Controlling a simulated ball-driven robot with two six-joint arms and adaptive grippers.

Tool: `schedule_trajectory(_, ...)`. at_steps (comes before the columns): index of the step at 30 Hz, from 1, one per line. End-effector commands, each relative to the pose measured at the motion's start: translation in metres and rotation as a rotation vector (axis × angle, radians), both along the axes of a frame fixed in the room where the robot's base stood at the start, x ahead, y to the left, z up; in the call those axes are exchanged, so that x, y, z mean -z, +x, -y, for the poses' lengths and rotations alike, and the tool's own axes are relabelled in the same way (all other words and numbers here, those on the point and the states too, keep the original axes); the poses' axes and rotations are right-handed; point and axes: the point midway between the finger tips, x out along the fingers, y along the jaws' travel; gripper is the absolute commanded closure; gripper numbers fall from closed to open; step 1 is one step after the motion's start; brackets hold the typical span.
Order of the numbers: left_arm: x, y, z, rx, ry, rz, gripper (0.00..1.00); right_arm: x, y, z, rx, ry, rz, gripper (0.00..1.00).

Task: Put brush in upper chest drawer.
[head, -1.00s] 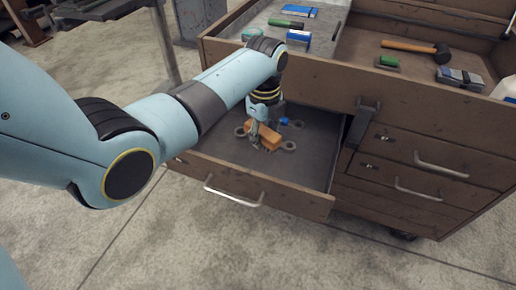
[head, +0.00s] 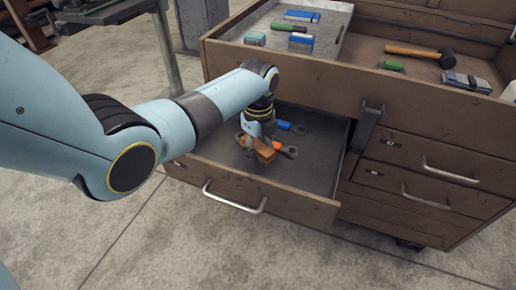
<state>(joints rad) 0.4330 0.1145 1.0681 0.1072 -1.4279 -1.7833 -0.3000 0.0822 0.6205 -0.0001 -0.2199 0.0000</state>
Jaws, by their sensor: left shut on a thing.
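A brown wooden block-like thing, which looks like the brush (head: 264,153), is at my left gripper (head: 258,146). The gripper points down inside the open chest drawer (head: 310,175) and is shut on this thing, partly hiding it. I cannot tell whether the brush touches the drawer floor. My right gripper is not in view.
Around the brush lie a grey wrench (head: 291,152), a small orange piece (head: 278,146) and a blue-handled tool (head: 297,128). The drawer's right side is clear.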

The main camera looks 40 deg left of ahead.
Motion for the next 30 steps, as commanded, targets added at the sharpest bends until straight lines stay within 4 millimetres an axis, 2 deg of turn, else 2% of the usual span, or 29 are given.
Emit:
schedule_trajectory(9, 0.007, 0.0, 0.0, 0.0, 0.0, 0.0, 0.96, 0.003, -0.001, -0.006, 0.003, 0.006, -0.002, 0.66)
schedule_trajectory(10, 0.007, 0.0, 0.0, 0.0, 0.0, 0.0, 0.67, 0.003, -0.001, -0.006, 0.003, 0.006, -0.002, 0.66)
schedule_trajectory(15, 0.006, 0.0, 0.0, 0.0, 0.0, 0.0, 0.47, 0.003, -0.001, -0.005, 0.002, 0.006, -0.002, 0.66)
schedule_trajectory(24, 0.003, 0.0, 0.0, 0.0, 0.0, 0.001, 0.47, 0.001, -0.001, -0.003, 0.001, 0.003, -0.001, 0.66)
schedule_trajectory(26, -0.004, 0.001, 0.0, 0.0, 0.001, 0.003, 0.47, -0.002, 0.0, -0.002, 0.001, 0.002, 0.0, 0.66)
schedule_trajectory(30, -0.033, 0.002, 0.0, 0.0, 0.0, 0.005, 0.47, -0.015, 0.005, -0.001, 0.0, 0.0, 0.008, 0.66)
